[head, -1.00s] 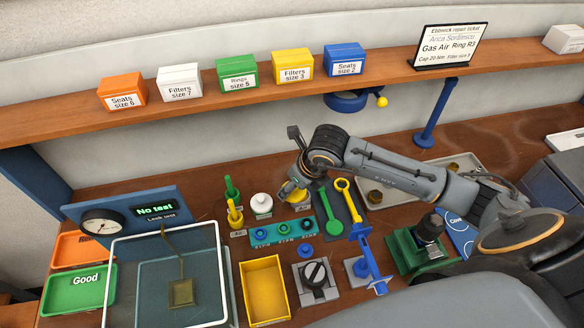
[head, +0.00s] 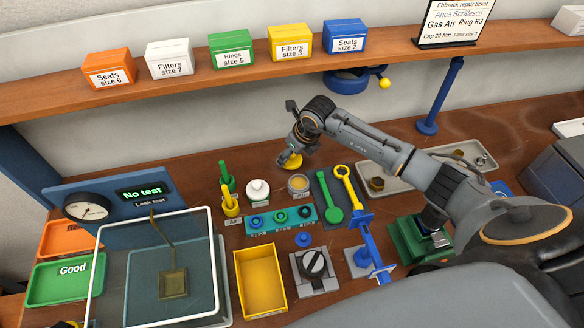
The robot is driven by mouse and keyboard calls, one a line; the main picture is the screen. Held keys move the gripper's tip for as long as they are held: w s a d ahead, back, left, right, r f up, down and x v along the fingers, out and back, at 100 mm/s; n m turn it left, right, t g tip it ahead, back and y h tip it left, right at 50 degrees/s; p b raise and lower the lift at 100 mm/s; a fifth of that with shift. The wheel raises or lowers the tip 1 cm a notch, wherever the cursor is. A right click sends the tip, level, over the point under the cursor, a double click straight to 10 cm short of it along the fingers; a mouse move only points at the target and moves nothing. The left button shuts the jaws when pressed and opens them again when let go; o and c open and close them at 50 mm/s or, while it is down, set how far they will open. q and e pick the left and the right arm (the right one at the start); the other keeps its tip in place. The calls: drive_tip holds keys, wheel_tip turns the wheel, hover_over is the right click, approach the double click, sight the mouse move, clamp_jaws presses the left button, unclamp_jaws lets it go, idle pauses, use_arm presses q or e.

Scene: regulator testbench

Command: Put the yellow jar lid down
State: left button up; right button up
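My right gripper (head: 290,157), on the arm that comes in from the right, is shut on the yellow jar lid (head: 293,162). It holds the lid tilted, above and behind the open jar (head: 299,185). The jar stands upright on the bench with a yellowish inside showing at its mouth. The gripper covers part of the lid, and I cannot see the gap between the lid and the bench clearly. My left gripper is not in the head view.
A white-topped jar (head: 257,190) and green and yellow tools (head: 229,192) stand left of the open jar. A teal ring rack (head: 257,226) is in front, with a green spanner (head: 329,205) to the right. The bench (head: 205,166) behind the left items is bare.

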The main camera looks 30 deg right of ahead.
sight(295, 158)
drive_tip(key=shift+w+d+f+b, duration=0.15)
drive_tip(key=shift+w+f+b, duration=0.15)
drive_tip(key=shift+f, duration=0.1)
wheel_tip(295, 158, down, 3)
drive_tip(key=shift+w+d+f+b, duration=0.1)
drive_tip(key=shift+d+f+b, duration=0.1)
drive_tip(key=shift+b, duration=0.95)
drive_tip(key=shift+f, duration=0.1)
drive_tip(key=o, duration=0.8)
drive_tip(key=shift+o, duration=0.2)
